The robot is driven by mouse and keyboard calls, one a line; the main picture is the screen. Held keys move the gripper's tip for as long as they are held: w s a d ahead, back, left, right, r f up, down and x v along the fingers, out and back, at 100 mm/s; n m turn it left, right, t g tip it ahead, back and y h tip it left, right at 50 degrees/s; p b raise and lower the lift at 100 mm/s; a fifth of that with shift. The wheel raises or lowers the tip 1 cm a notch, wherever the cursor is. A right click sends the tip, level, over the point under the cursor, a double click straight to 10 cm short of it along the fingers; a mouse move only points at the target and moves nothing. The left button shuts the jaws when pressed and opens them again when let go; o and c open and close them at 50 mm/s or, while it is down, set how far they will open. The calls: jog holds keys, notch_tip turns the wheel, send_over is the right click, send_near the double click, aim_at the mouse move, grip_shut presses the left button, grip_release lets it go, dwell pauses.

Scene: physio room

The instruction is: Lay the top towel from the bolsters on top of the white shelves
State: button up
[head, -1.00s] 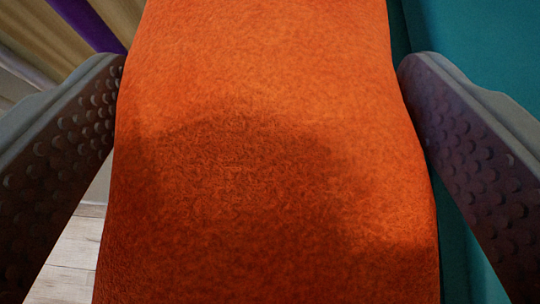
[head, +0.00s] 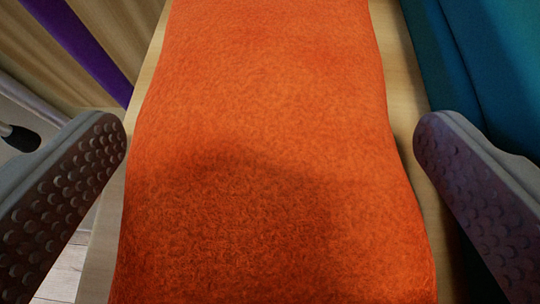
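The orange towel (head: 265,90) fills the middle of the head view. It looks like a thick folded slab and lies lengthwise on a pale wood-coloured surface (head: 402,70), which shows as a strip along both sides. My gripper (head: 270,135) straddles the towel, one finger on each side. Both fingertips are apart from the towel's edges, with small gaps, so it is open. A dark shadow falls over the near part of the towel. The towel's far and near ends run out of view. I cannot tell whether the wooden surface belongs to the white shelves.
A teal padded-looking thing (head: 490,60) stands close along the right side. At the left are beige folds (head: 125,35), a purple strip (head: 80,45) and a small black-ended rod (head: 18,137). Pale floor boards (head: 65,272) show at the lower left.

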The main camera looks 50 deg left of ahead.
dwell(0.4)
jog(key=shift+s+d+r, duration=0.25)
jog(key=shift+d+r, duration=0.1)
jog(key=shift+r, duration=0.05)
jog(key=v, duration=1.1)
jog(key=s+d+r+m+t+h, duration=0.2)
jog(key=d+r+t, duration=0.2)
jog(key=d+r, duration=0.4)
jog(key=s+d+r+m+t+h, duration=0.1)
jog(key=d+r+m+t+h, duration=0.2)
jog(key=d+r, duration=0.6)
jog(key=s+d+r+m+t+h, duration=0.1)
jog(key=s+d+r+m+h, duration=0.1)
jog(key=s+d, duration=0.4)
jog(key=s+d+r+m+t+h, duration=0.1)
jog(key=s+d+r, duration=0.4)
jog(key=s, duration=0.5)
jog(key=shift+s+d+r+m+t+h, duration=0.15)
jog(key=shift+d+m+t+h, duration=0.25)
jog(key=shift+d+m+h, duration=0.65)
